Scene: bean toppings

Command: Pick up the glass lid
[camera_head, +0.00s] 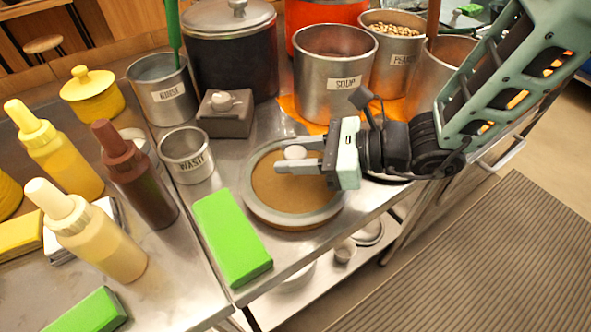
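The glass lid (268,207) is round with a grey rim and a brown-looking middle. It lies flat near the front edge of the steel counter. Its pale round knob (295,152) stands toward the far side of the lid. My gripper (292,157) reaches in from the right, low over the lid. Its two fingers are apart, with the knob between or just beside their tips. I cannot tell whether the fingers press on the knob.
A green block (232,236) lies left of the lid. A soup pot (333,75), a waste cup (187,156) and a grey box with a knob (225,115) stand behind it. A brown bottle (137,175) and pale yellow bottles (90,235) stand left. Striped floor matting lies right of the counter.

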